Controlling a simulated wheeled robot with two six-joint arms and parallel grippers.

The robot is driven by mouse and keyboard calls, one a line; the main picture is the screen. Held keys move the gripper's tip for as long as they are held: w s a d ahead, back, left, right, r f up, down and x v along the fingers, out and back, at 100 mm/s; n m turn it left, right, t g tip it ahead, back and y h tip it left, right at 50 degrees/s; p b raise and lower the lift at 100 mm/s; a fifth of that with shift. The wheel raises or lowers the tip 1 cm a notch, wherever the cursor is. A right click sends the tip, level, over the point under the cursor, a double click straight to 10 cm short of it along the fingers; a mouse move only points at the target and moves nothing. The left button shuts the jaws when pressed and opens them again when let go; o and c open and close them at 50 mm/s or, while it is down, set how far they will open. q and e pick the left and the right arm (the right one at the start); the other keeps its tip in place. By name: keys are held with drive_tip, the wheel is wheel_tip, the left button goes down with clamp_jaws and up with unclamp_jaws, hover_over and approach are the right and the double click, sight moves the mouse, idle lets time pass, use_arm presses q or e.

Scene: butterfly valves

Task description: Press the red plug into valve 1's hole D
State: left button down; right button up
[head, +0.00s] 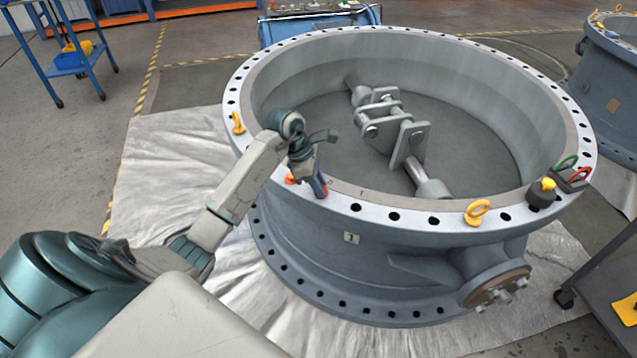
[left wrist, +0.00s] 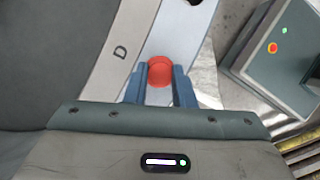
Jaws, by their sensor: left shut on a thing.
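Valve 1 (head: 420,258) is a large grey ring body with a "1" label (head: 351,238) on its side and a pale drilled flange on top. My left gripper (head: 319,190) points down at the near left part of this flange. In the left wrist view its blue fingers (left wrist: 160,88) are shut on the round red plug (left wrist: 160,71), which shows between the fingertips. The letter D (left wrist: 120,53) is marked on the flange beside the plug. Hole D itself is not visible; the plug and fingers cover that area. I cannot tell whether the plug touches the flange.
The valve's inside holds a grey hinge linkage (head: 390,125). A dark cart (head: 610,290) stands at right.

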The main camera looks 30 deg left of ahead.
idle(0.8)
use_arm(q)
drive_tip(key=shift+f+b, duration=0.1)
drive_tip(key=shift+b, duration=0.3)
drive_tip(key=shift+f+b, duration=0.35)
drive_tip(key=c, duration=0.7)
unclamp_jaws()
drive_tip(key=shift+o, duration=0.2)
drive_tip(key=shift+r, duration=0.1)
drive_tip(key=shift+r+p, duration=1.4)
drive_tip(key=shift+r, duration=1.55)
